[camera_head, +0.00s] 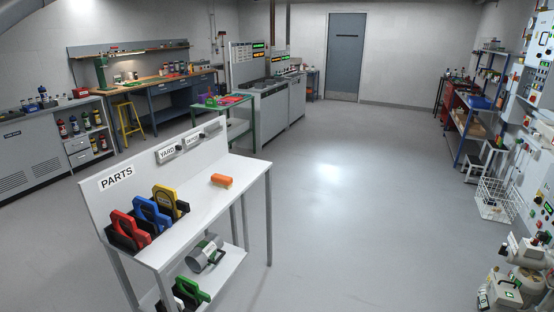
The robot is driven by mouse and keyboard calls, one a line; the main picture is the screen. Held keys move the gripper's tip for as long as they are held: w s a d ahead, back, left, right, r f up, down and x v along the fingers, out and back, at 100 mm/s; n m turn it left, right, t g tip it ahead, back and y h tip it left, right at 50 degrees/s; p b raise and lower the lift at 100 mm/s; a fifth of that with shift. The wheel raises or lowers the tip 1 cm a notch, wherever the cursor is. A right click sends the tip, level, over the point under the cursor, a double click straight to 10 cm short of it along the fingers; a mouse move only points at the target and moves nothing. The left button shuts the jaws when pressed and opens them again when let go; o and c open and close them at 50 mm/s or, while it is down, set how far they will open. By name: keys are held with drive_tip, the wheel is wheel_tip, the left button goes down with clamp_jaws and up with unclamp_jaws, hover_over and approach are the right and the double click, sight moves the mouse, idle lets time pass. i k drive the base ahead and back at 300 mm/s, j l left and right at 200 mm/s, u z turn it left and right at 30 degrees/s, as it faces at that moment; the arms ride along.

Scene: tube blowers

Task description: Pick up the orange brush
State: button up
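A small orange block-like object (221,180), which I take to be the orange brush, lies on the white top of the parts bench (235,170). It is to the right of the red, blue and yellow holders and apart from them. It is too small here to make out bristles. My gripper does not show in the head view.
Red (124,226), blue (146,213) and yellow (168,200) handled pieces stand in dark holders on the bench's left part. A raised back panel (118,178) lettered PARTS runs along its far side. A grey cylinder (206,254) lies on the lower shelf. Open floor (360,200) extends right.

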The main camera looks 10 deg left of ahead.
sight(220, 181)
drive_tip(key=i+z, duration=0.15)
drive_tip(key=i, duration=0.85)
drive_tip(key=i+u, duration=0.3)
drive_tip(key=u, duration=0.15)
drive_tip(key=i+u, duration=0.3)
drive_tip(key=u, duration=0.15)
drive_tip(key=i+l+u, duration=0.25)
drive_tip(key=u, duration=0.25)
drive_tip(key=i+u, duration=0.3)
drive_tip(key=u, duration=0.2)
drive_tip(key=i+l+u, duration=0.2)
drive_tip(key=u, duration=0.3)
drive_tip(key=i+l+u, duration=0.25)
drive_tip(key=u, duration=0.25)
drive_tip(key=i+l+u, duration=0.2)
drive_tip(key=l+u, duration=0.15)
drive_tip(key=u, duration=0.15)
drive_tip(key=i+l+u, duration=0.15)
drive_tip(key=l, duration=0.05)
